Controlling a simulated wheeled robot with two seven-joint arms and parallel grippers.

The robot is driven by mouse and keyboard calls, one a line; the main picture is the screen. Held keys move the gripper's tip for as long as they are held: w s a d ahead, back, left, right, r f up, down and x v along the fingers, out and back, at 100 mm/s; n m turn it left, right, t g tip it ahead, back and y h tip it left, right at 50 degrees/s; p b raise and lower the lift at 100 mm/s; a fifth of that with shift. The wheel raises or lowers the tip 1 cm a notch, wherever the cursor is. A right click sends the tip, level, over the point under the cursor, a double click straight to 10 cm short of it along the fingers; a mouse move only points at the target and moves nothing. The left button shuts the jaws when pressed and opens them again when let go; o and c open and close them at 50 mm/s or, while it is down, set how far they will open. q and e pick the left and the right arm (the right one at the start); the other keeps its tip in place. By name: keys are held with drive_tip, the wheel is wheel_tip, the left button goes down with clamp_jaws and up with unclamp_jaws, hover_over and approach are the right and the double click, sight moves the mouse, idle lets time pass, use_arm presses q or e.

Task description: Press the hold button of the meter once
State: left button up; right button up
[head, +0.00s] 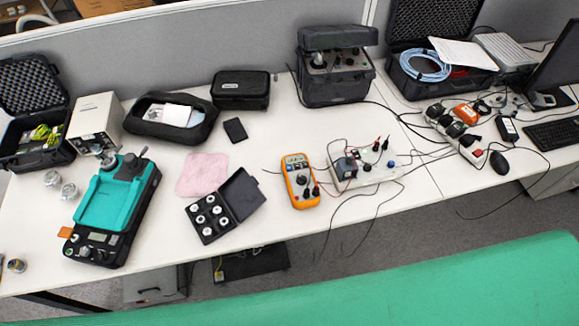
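The meter (291,196) is an orange handheld multimeter with a grey face and a round dark dial. It lies face up near the front edge of the white table, a little right of the picture's middle. Its display is at its far end, with the dial below it. Dark plugs and leads sit at its near right side. The hold button is too small to make out. Neither my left gripper nor my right gripper is in view.
A teal-topped device (104,202) stands further left. Loose cables hang over the front edge. A green surface (400,290) fills the lower right foreground.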

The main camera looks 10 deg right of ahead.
idle(0.6)
clamp_jaws()
drive_tip(key=shift+d, duration=0.1)
idle(1.5)
